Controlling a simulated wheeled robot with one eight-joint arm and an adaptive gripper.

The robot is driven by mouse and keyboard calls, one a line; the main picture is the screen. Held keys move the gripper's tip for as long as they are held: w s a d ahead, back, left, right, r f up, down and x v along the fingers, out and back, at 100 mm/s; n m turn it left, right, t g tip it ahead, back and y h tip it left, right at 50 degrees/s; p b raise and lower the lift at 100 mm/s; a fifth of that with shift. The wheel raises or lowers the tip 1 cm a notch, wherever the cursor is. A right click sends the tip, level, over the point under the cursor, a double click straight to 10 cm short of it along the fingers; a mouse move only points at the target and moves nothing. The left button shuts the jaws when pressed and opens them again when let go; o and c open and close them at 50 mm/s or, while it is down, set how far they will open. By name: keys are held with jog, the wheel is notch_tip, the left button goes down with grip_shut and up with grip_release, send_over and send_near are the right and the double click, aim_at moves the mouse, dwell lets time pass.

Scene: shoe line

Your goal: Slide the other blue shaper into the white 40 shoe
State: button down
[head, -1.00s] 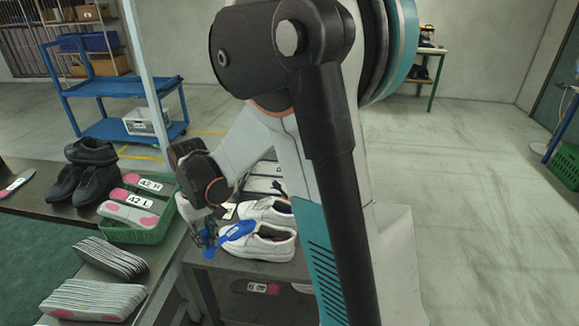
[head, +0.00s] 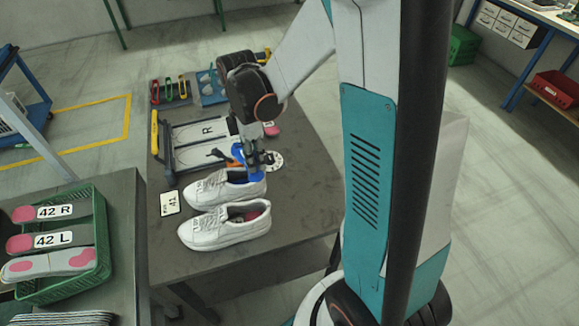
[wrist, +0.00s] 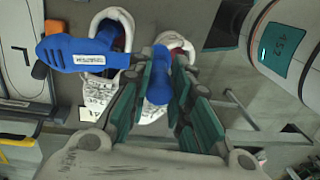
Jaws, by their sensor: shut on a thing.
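Two white lace-up shoes lie side by side on the grey table, toes to the left: the far shoe (head: 207,190) and the near shoe (head: 222,229). The near shoe's opening shows a pink insole. My gripper (head: 257,163) is shut on a blue shaper (head: 238,153), held above the far shoe's heel end. In the wrist view, blue shows between the fingers (wrist: 158,95), and a labelled blue part (wrist: 78,53) reaches left across the far shoe.
A number card (head: 170,203) lies left of the shoes. A frame with a yellow handle (head: 154,131) and small tools stand behind them. A green crate (head: 98,270) with labelled insoles is at the left. The table right of the shoes is clear.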

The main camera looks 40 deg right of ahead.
jog(key=s+d+n+h, duration=0.2)
jog(key=s+d+n, duration=0.3)
jog(key=s+n, duration=0.7)
jog(key=shift+w+a+f+n+g+h+b, duration=0.15)
jog(key=shift+w+a+f+n+h+b, duration=0.3)
jog(key=shift+w+a+h+b, duration=0.4)
jog(key=shift+w+a+f+n+g+h+b, duration=0.2)
jog(key=shift+w+a+f+n+h+b, duration=0.25)
jog(key=shift+w+a, duration=0.65)
jog(key=shift+w+a+f+n+g+h+b, duration=0.15)
jog(key=shift+w+a+f+n+h+b, duration=0.15)
jog(key=shift+w+a+n+h+b, duration=0.45)
jog(key=shift+w+a+f+t+y+b, duration=0.35)
jog(key=shift+a+f+y+b, duration=0.45)
jog(key=shift+f, duration=0.85)
jog(key=shift+w+a+f+t+y+b, duration=0.3)
jog(key=shift+a+f+y+b, duration=0.45)
jog(key=shift+f, duration=0.9)
jog(key=shift+w+a+f+t+y+b, duration=0.3)
jog(key=shift+a+f+y+b, duration=0.25)
jog(key=shift+f+y+b, duration=0.8)
jog(key=shift+f+h+p, duration=0.3)
jog(key=shift+h, duration=0.15)
